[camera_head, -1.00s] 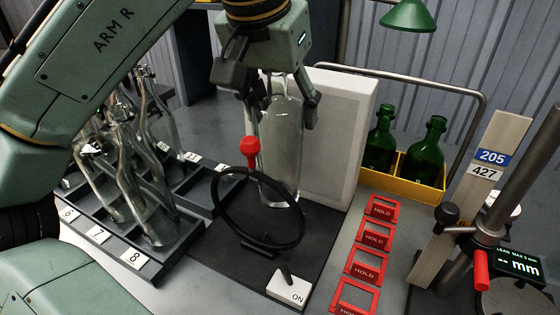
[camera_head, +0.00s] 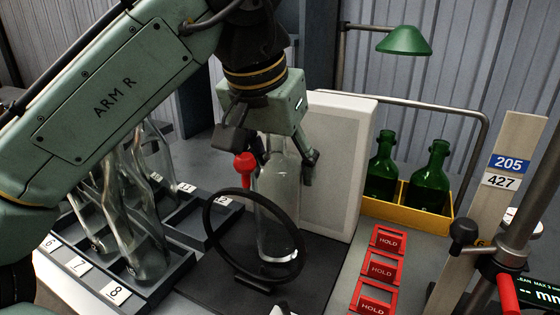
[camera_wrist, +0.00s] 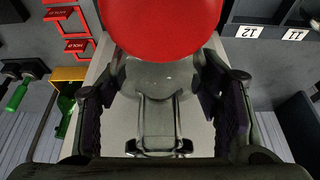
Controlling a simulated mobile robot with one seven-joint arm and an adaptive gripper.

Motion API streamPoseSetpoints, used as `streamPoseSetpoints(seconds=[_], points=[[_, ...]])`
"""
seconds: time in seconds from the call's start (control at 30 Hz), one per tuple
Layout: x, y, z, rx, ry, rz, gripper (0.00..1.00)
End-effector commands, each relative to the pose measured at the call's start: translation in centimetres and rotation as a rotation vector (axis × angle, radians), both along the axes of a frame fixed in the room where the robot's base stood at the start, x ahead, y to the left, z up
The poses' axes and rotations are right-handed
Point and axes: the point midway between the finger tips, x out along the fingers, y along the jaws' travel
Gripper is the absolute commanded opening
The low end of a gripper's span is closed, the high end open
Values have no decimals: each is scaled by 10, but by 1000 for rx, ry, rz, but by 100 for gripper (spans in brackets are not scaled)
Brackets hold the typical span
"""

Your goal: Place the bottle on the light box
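The clear glass bottle (camera_head: 278,205) is upright in front of the white light box panel (camera_head: 338,160), above or on the black mat (camera_head: 315,270). I cannot tell whether its base touches the mat. My gripper (camera_head: 282,162) points down with its fingers on both sides of the bottle's upper part, shut on it. The wrist view shows my gripper (camera_wrist: 160,105) with the glass of the bottle (camera_wrist: 150,78) between the dark pads. A red ball knob (camera_wrist: 160,22) covers part of that view. A black ring (camera_head: 213,240) stands before the bottle, its opening overlapping the lower glass.
Several clear bottles (camera_head: 140,215) stand in a numbered rack (camera_head: 150,291) at left. The red knob (camera_head: 244,170) rises close to my gripper. Green bottles (camera_head: 430,178) sit in a yellow crate (camera_head: 408,213) at right. Red HOLD frames (camera_head: 382,268) and a measuring post (camera_head: 500,190) stand nearer.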

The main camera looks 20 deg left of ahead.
Motion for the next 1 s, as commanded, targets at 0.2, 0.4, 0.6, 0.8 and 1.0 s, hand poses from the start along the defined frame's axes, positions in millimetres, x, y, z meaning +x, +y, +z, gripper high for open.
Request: streamPoseSetpoints(seconds=[0.2,0.4,0.6,0.8,1.0], points=[[0,0,0,1,0,1,76],[0,0,0,1,0,1,77],[0,1,7,1,-1,4,77],[-10,2,37,-2,-2,1,77],[-25,5,77,-2,-2,1,77]])
